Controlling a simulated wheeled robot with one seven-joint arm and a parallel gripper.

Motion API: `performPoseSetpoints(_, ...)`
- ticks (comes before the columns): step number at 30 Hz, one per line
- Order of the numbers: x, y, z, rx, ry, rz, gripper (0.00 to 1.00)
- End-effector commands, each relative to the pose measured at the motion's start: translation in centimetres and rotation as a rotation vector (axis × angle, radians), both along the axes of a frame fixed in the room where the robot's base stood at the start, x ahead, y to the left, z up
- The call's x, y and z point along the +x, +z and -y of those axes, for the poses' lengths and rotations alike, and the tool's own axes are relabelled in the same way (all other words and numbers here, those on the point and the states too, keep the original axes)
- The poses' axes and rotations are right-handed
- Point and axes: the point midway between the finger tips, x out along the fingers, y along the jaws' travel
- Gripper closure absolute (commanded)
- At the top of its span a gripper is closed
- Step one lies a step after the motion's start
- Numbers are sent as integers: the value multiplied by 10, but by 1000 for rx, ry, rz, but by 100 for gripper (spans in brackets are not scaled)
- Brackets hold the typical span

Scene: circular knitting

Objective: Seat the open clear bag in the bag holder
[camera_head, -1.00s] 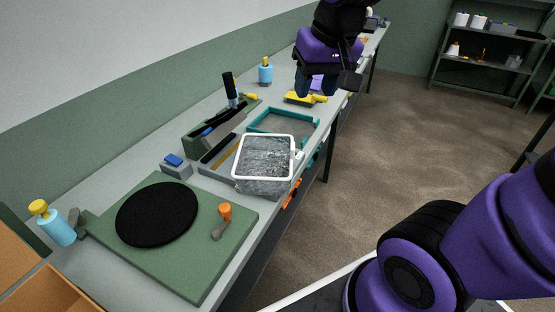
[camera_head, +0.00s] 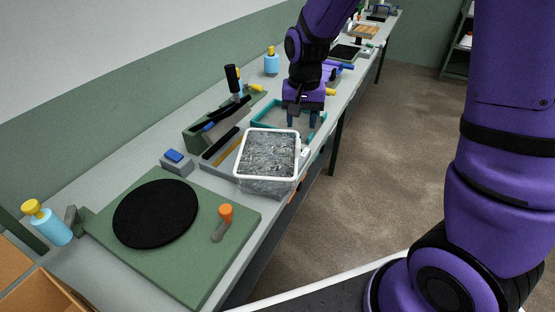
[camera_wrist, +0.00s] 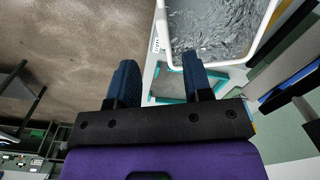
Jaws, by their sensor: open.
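The clear bag (camera_head: 268,177), with a white square rim, stands mouth up on the bench; its wrinkled inside shows through the open top. A white tab sticks out at its right side. The bag's white rim also shows at the top of the wrist view (camera_wrist: 168,58). A shallow teal-edged tray (camera_head: 262,108) lies just behind it; I cannot tell whether this or something else is the bag holder. My gripper (camera_head: 302,120) is open and empty above the tray, behind the bag and apart from it. In the wrist view its fingers (camera_wrist: 159,70) point towards the bag's tab side.
A green board with a black disc (camera_head: 155,213) and orange-knobbed crank (camera_head: 225,214) lies in front. A grey block with a blue top (camera_head: 175,160) and a green trough (camera_head: 205,128) stand left of the bag. A blue bottle (camera_head: 271,64) stands behind.

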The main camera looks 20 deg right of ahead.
Motion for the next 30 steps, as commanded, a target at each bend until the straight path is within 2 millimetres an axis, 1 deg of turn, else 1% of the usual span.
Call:
performPoseSetpoints(5,3,-14,-2,-3,-9,-10,54)
performPoseSetpoints(12,3,-49,-1,-4,-8,-11,54)
performPoseSetpoints(15,3,-59,-2,-4,-8,-10,54)
performPoseSetpoints(20,3,-66,-2,-4,-8,-9,54)
performPoseSetpoints(30,7,-107,-4,-3,-9,-10,54)
